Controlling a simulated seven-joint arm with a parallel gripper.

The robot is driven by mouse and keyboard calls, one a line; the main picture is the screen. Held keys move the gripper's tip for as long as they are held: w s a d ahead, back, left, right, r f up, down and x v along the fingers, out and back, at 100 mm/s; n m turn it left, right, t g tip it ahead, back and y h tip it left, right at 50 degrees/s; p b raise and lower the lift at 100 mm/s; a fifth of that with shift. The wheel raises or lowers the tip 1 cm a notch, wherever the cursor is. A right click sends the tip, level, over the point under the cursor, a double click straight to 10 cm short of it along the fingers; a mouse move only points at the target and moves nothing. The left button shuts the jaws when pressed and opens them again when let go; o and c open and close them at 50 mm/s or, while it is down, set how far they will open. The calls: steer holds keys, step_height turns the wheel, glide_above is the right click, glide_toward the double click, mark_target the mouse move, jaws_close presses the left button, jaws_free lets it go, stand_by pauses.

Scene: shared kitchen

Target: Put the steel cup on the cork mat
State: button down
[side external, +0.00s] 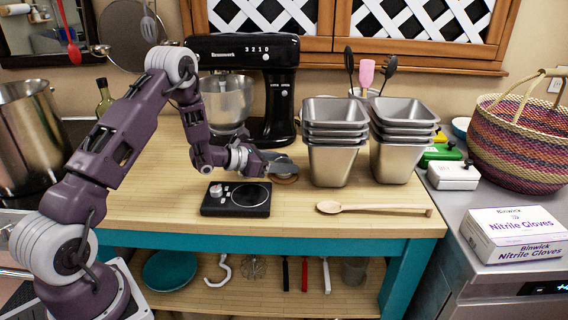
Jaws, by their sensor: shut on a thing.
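My gripper (262,162) is low over the wooden table, between the black scale and the stacked steel pans. It is shut on a small grey metal thing that looks like the steel cup (283,167); the gripper hides part of it. A brown round edge, which looks like the cork mat (287,181), shows just below the cup. I cannot tell whether the cup touches the mat or is a little above it.
Two stacks of steel pans (334,165) stand close to the right of my gripper. The black scale (236,198) is in front, a wooden spoon (372,208) lies front right, and a black stand mixer (272,80) stands behind. The table's front left is clear.

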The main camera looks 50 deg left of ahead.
steer(key=shift+f, duration=0.2)
steer(key=c, duration=0.6)
jaws_free()
